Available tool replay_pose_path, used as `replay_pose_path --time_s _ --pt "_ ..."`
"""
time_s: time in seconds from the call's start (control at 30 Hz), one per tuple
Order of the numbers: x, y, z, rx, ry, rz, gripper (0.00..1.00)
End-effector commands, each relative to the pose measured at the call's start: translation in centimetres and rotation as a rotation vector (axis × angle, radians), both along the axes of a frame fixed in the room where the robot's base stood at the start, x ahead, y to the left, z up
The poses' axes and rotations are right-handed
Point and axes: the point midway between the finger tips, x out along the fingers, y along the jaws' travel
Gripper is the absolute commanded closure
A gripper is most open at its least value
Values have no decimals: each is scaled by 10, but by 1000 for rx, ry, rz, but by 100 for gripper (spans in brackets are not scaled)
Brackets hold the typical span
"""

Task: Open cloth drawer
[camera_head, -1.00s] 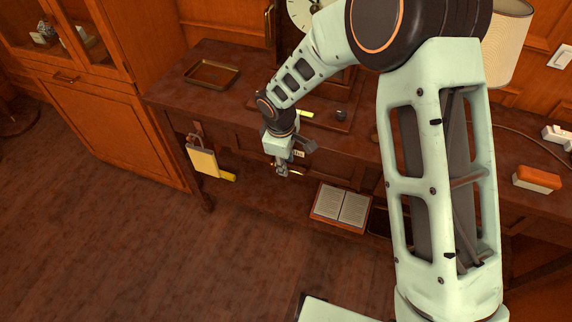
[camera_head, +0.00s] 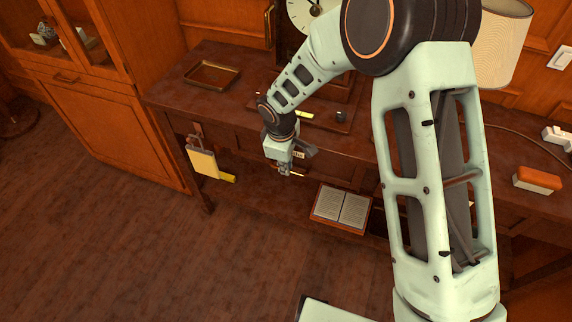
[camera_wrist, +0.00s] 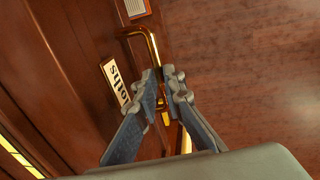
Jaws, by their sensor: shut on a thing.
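The cloth drawer's dark wood front (camera_wrist: 85,40) shows at the left of the wrist view. It carries a white label (camera_wrist: 115,82) whose lettering is upside down and seems to read "cloths". A brass bar handle (camera_wrist: 153,45) sits beside the label. My gripper (camera_wrist: 163,84) is shut on the handle, with a finger on each side of it. In the head view my gripper (camera_head: 285,170) is low at the desk's front, and it hides most of the handle and part of the drawer front. I cannot tell how far the drawer stands out.
An open book (camera_head: 341,207) lies on the low shelf, right of my gripper. A yellow tag-like thing (camera_head: 203,163) hangs at the desk's left end. A brass-rimmed tray (camera_head: 212,75) lies on the desktop. The floor in front (camera_head: 130,260) is clear.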

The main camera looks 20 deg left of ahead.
Motion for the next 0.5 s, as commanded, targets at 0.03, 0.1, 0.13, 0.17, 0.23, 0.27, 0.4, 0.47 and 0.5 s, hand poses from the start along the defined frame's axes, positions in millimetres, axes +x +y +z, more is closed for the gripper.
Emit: replay_pose_path --time_s 0.03,0.1,0.13,0.17,0.23,0.27,0.4,0.47,0.5 --pt "0 0 0 0 0 0 100" --pt "-1 0 0 0 0 0 100" --pt "-1 0 0 0 0 0 100" --pt "-2 0 0 0 -1 1 100" --pt "-7 0 -1 0 -1 2 100" --pt "-10 0 -1 0 -1 2 100" --pt "-30 1 -2 -1 -1 4 100" --pt "-43 1 -3 -1 -1 5 100" --pt "-52 1 -3 -1 -1 5 100"
